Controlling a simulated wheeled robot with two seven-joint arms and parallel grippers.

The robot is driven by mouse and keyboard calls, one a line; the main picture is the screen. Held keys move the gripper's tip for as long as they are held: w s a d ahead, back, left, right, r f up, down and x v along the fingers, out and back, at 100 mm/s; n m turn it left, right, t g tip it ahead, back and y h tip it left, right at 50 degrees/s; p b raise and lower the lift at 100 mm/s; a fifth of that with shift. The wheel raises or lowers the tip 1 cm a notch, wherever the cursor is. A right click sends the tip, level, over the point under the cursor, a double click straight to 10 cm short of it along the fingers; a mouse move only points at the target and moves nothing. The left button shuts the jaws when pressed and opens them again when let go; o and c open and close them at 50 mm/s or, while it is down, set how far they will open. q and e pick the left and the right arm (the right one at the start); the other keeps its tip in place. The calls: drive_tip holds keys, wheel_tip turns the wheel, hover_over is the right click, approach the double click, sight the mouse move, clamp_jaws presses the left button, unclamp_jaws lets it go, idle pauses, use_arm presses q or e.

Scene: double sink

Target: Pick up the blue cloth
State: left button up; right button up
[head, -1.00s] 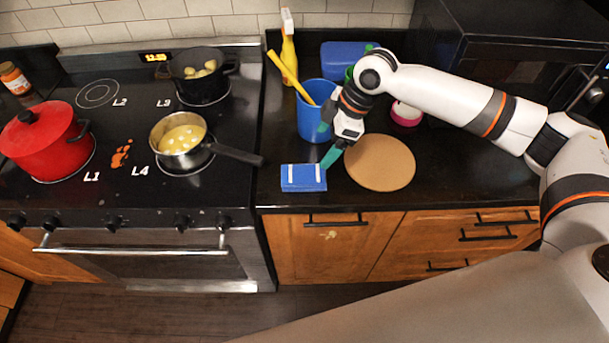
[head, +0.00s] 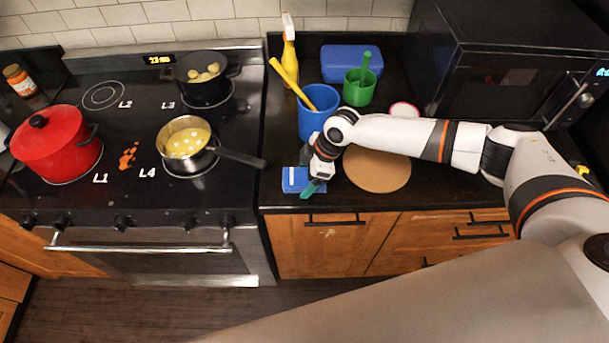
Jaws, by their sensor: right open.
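The blue cloth (head: 290,182), a small folded blue piece with white stripes, lies on the black counter near its front edge, just right of the stove. My right gripper (head: 308,174) is open and reaches over the cloth's right part from the right. One green fingertip shows at the cloth's front right corner. The gripper hides part of the cloth, and I cannot tell whether the fingers touch it. My left gripper is not in view.
A round brown board (head: 378,172) lies right of the cloth, partly under my right arm. A blue container (head: 314,119) stands behind the gripper. A pan (head: 187,145) on the stove points its handle (head: 240,157) towards the cloth.

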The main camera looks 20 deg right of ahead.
drive_tip(key=c, duration=1.1)
drive_tip(key=shift+o, duration=0.2)
wheel_tip(320, 180, up, 9)
drive_tip(key=b, duration=0.2)
drive_tip(key=shift+b, duration=0.35)
drive_tip(key=shift+r, duration=0.55)
